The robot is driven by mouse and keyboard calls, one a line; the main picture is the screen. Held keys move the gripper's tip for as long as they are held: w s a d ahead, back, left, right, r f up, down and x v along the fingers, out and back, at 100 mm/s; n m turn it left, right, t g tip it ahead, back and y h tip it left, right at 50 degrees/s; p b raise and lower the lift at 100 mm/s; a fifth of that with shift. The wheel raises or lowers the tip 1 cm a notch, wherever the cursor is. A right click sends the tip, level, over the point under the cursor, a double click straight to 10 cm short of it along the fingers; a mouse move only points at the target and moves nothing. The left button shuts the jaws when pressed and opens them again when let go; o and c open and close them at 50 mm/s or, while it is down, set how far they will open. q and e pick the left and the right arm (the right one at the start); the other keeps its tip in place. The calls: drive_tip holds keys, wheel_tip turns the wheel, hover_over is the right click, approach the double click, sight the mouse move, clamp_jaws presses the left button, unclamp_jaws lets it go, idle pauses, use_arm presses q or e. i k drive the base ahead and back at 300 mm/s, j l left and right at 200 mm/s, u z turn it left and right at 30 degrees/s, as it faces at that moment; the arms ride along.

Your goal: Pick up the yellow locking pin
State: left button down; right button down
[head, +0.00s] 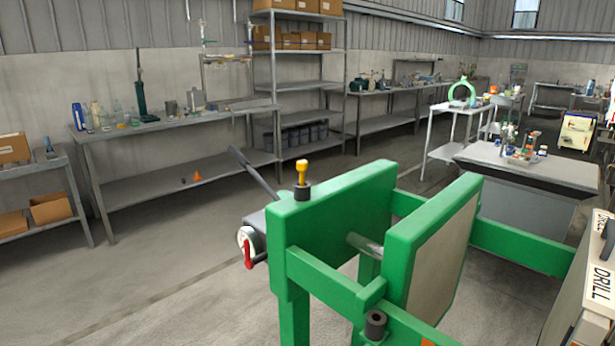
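The yellow locking pin (302,172) stands upright in a dark round socket (302,190) on top of the green frame (335,200), near its left end. Its yellow head and upper shaft show, and its lower part is hidden in the socket. A second dark socket (376,324) sits on a lower green part nearer to me and looks empty. Neither of my grippers is in view.
A dark lever (253,172) and a gauge with a red handle (247,247) stick out left of the frame. Cluttered tables (175,125) line the back wall. The floor at left is clear.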

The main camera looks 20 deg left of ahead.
sight(302, 164)
drive_tip(key=k+l+z, duration=0.1)
drive_tip(key=z, duration=0.3)
drive_tip(key=k+l+z, duration=0.1)
drive_tip(key=l+z, duration=0.3)
drive_tip(key=j+u, duration=0.1)
drive_tip(key=u, duration=1.45)
drive_tip(key=i+j+z, duration=0.1)
drive_tip(key=j, duration=0.25)
drive_tip(key=i+j, duration=0.3)
drive_tip(key=j+z, duration=0.05)
drive_tip(key=j, duration=0.05)
